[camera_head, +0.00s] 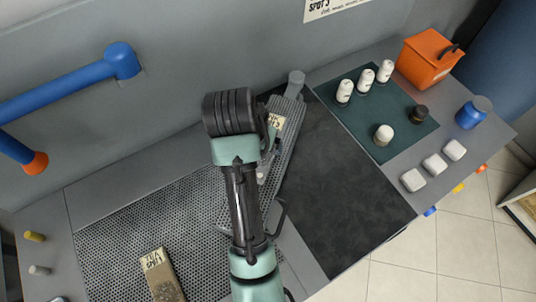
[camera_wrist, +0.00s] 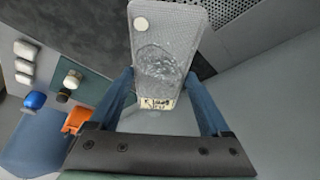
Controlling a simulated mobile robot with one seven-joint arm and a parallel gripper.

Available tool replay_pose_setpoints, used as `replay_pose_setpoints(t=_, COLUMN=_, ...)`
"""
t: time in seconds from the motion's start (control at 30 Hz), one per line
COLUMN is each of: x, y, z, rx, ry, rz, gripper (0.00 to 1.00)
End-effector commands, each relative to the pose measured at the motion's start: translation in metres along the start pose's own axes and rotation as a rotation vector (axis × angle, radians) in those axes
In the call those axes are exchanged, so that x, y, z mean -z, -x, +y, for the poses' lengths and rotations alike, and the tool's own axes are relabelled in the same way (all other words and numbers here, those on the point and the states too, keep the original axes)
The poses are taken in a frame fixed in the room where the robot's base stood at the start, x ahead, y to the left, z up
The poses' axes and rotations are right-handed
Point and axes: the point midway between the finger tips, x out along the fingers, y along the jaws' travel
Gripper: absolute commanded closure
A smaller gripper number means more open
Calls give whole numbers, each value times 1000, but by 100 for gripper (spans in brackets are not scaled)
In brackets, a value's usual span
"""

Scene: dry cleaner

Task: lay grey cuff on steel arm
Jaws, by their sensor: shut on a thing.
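The grey cuff (camera_wrist: 165,25) fills the upper middle of the wrist view. It has a white button, a shiny wrinkled patch and a cream name label at its near end. My gripper (camera_wrist: 161,88) has its blue fingers on either side of that end and is shut on it. In the head view the cuff's label (camera_head: 277,122) shows just right of my wrist, and my arm hides much of the cuff.
A tan cuff (camera_head: 160,272) with a label lies on the perforated board (camera_head: 110,235). At right are a dark slab (camera_head: 345,200), a green mat (camera_head: 360,125) with white-capped bottles, an orange box (camera_head: 428,58), a blue pot (camera_head: 473,112) and white blocks (camera_head: 434,164). A blue pipe (camera_head: 65,90) juts out at left.

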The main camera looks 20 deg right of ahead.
Motion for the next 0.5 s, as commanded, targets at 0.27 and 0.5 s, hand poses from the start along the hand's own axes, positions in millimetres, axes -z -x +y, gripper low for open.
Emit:
replay_pose_setpoints(t=0.27, x=-15, y=-35, z=0, rx=0, ry=3, rz=-2, gripper=72)
replay_pose_setpoints(t=0.5, x=-28, y=-64, z=0, rx=0, ry=3, rz=-2, gripper=72)
